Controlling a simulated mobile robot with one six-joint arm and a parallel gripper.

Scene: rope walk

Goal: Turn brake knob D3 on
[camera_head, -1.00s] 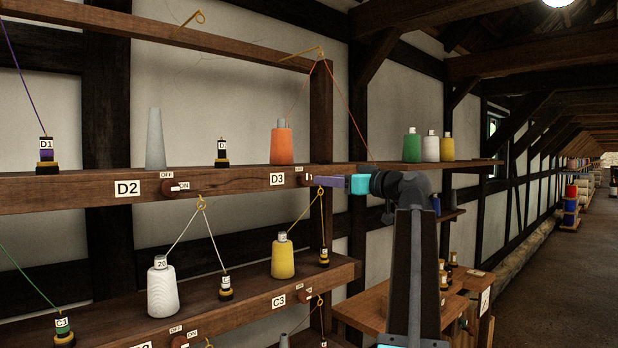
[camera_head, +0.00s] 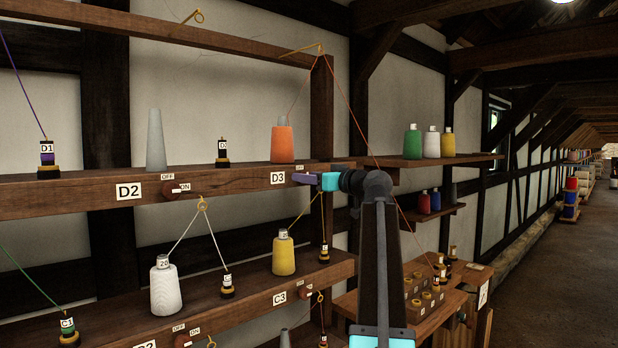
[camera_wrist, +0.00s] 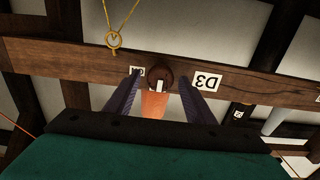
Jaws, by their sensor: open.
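The D3 label (camera_head: 277,178) is on the front of the upper shelf beam; it shows upside down in the wrist view (camera_wrist: 207,82). Brake knob D3 (camera_wrist: 160,76) is round and dark red-brown, between that label and a partly covered small white label (camera_wrist: 138,72). A small white patch lies at its lower edge, toward the orange cone; I cannot tell if it is a pointer mark or a label. My gripper (camera_wrist: 159,72) is open, its purple fingers either side of the knob in that view. Contact cannot be told. In the head view my gripper (camera_head: 305,180) hides the knob.
An orange thread cone (camera_head: 282,140) stands on the shelf above D3, with thread running up to a guide. Knob D2 (camera_head: 170,189) is to the left. A lower shelf (camera_head: 225,312) carries white and yellow cones. A side shelf (camera_head: 430,160) is to the right.

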